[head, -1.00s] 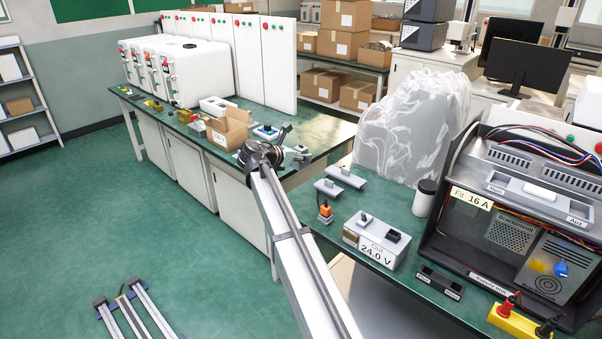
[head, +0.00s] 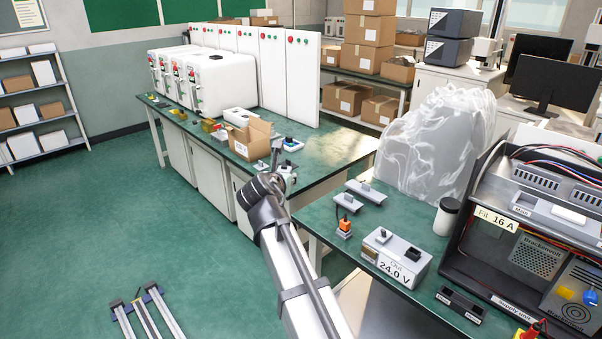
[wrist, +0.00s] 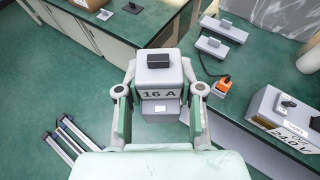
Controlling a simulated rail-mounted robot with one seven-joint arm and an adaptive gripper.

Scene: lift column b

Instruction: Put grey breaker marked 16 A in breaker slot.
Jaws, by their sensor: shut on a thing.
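The grey breaker marked 16 A (wrist: 160,75), with a black toggle on top, is in my gripper (wrist: 160,110) in the wrist view. The two fingers are shut on its sides, and its label faces the wrist camera. In the head view my gripper (head: 284,178) is beyond the arm's end, near the gap between the two benches; the breaker is hard to make out there. At the right, the open dark enclosure (head: 475,245) carries a "Fit 16 A" label (head: 496,218) and a grey row marked "Main" (head: 522,209). I cannot clearly tell the breaker slot's opening.
The right bench holds a 24.0 V unit (head: 397,258), an orange-topped plug (head: 345,228), grey pieces on the bench (head: 367,190), a dark socket strip (head: 460,304) and a black-lidded jar (head: 447,217). A plastic-covered pile (head: 435,145) stands behind. Floor at left is mostly clear.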

